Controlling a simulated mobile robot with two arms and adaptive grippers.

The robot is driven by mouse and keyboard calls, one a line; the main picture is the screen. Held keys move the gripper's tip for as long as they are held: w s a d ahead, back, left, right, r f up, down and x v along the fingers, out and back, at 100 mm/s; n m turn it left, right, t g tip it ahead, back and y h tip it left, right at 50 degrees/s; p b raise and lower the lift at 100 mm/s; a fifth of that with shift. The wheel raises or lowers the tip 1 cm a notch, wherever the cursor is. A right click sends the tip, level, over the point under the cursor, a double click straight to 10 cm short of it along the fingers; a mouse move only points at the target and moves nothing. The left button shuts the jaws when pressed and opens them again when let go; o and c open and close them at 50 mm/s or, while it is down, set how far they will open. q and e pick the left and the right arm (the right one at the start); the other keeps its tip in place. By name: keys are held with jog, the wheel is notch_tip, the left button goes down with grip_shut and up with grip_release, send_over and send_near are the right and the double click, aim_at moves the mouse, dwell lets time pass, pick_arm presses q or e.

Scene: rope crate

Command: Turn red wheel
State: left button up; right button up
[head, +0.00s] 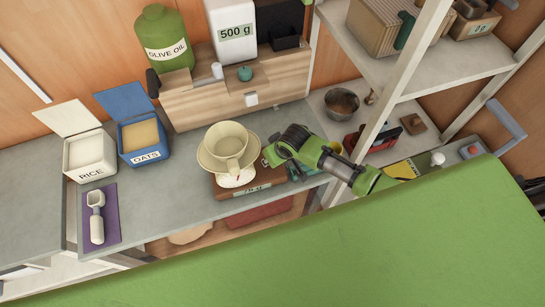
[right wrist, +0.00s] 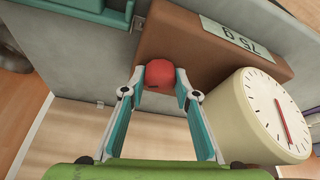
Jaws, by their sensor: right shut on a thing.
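The red wheel (right wrist: 161,76) is a small rounded knob on the side of a brown scale body in the right wrist view. The scale (right wrist: 200,45) carries a "75 g" label and a cream round dial (right wrist: 280,112) with a red needle. The brown body also shows in the head view (head: 226,192), with a cream bowl (head: 228,140) above it. My right gripper (right wrist: 160,82) has its fingertips on both sides of the wheel and is shut on it. In the head view my right gripper (head: 280,163) reaches the scale's right side, and the wheel is hidden there. My left gripper is not in view.
Rice (head: 88,155) and oats (head: 140,142) boxes and a scoop (head: 96,217) on a purple mat stand at left. A wooden drawer unit (head: 200,105) and an olive oil bottle (head: 163,38) stand behind. Shelf posts (head: 390,100) rise close by the right arm.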

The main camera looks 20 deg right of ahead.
jog(key=o, duration=1.1)
jog(key=shift+r, duration=0.1)
jog(key=v, duration=1.2)
